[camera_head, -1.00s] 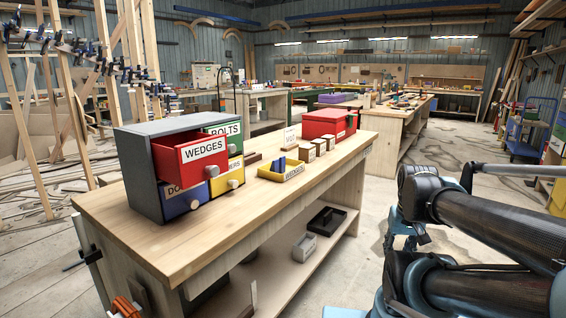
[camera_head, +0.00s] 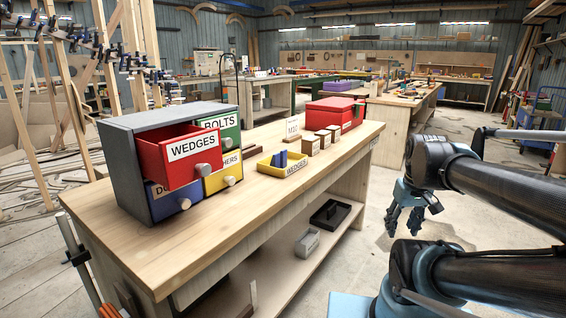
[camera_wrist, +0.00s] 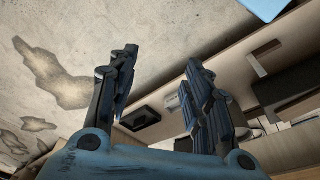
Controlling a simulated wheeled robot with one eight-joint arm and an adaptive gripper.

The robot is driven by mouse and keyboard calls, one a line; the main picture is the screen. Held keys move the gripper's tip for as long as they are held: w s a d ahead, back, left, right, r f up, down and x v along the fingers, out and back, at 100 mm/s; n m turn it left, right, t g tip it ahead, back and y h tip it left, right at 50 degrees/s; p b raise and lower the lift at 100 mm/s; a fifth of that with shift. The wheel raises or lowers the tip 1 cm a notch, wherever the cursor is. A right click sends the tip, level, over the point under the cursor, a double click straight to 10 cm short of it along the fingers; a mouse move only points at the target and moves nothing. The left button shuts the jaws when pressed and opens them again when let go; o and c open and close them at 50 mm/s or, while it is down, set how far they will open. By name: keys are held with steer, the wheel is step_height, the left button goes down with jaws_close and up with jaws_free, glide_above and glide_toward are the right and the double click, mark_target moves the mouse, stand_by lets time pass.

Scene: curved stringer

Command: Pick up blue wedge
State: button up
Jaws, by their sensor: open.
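Blue wedges (camera_head: 281,159) stand in a yellow tray (camera_head: 268,171) labelled WEDGES on the wooden workbench (camera_head: 200,243). They are small, and I cannot tell them apart clearly. A red drawer (camera_head: 170,163) labelled WEDGES is pulled out of the grey cabinet; its inside is mostly hidden. My gripper (camera_head: 406,222) hangs over the floor to the right of the bench, well apart from the tray, fingers pointing down. In the wrist view my gripper (camera_wrist: 160,85) has its fingers spread with nothing between them. No blue wedge can be made out in the wrist view.
The grey cabinet (camera_head: 128,185) stands left on the bench, with several drawers. Small wooden blocks (camera_head: 311,145) and a red box (camera_head: 330,116) stand right of the tray. A black tray (camera_head: 331,214) and grey bin (camera_head: 307,243) sit on the lower shelf.

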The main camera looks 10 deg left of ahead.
steer(key=w+a+r+n, duration=0.5)
steer(key=w+r+n, duration=0.1)
steer(key=r, duration=0.3)
step_height(320, 180, up, 18)
steer(key=n+g+y, duration=0.2)
steer(key=n+g, duration=0.1)
steer(key=n, duration=1.9)
glide_above(283, 155)
steer(key=w+d, duration=0.2)
steer(key=d, duration=0.1)
steer(key=x, duration=1.1)
steer(key=shift+w+a+f, duration=0.15)
steer(key=shift+f, duration=0.2)
steer(key=shift+w+x, duration=0.15)
steer(key=shift+x, duration=1.15)
steer(key=shift+w+x, duration=0.1)
steer(key=shift+x, duration=1.25)
steer(key=c, duration=0.9)
